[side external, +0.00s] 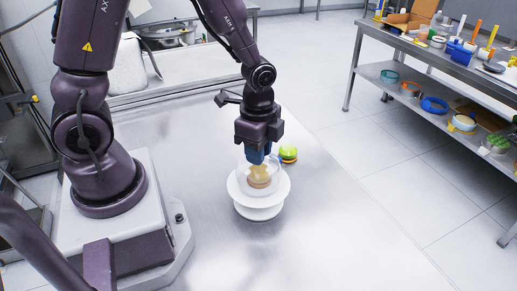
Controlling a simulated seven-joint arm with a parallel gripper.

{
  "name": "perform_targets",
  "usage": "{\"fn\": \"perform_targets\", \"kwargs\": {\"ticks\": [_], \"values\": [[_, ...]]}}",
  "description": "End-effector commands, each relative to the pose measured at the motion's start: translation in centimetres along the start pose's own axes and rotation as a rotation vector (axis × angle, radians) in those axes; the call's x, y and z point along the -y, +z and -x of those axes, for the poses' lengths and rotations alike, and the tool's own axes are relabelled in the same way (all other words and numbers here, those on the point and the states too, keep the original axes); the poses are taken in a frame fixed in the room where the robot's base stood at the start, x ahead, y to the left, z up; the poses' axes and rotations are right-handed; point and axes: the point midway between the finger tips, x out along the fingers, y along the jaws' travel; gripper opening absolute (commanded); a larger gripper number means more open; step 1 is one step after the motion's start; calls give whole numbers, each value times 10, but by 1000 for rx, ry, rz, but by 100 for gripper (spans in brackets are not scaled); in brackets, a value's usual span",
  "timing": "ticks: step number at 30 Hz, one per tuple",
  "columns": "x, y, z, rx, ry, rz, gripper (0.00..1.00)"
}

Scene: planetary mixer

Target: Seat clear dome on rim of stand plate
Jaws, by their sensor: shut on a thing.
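The white stand plate (258,208) is round and stands on a pedestal on the metal table, right of my arm's base. The clear dome (244,180) is see-through and sits at or just above the plate; I cannot tell whether its edge touches the rim. A tan and yellowish item (260,178) shows through the dome. My gripper (257,156) points down with blue fingertips at the dome's top and is shut on the dome. The dome's knob is hidden by the fingers.
A green and yellow round object (288,154) lies on the table (330,235) just behind and right of the stand. The table's front and right are clear. A shelf bench (425,55) with several containers and tools stands at the far right.

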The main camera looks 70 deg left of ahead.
Motion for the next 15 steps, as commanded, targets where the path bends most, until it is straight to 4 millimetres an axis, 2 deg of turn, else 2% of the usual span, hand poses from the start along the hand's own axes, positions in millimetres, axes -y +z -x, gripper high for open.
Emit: {"fn": "perform_targets", "kwargs": {"ticks": [14,15], "values": [[0,0,0,0,0,0,0],[0,0,0,0,0,0,28]]}}
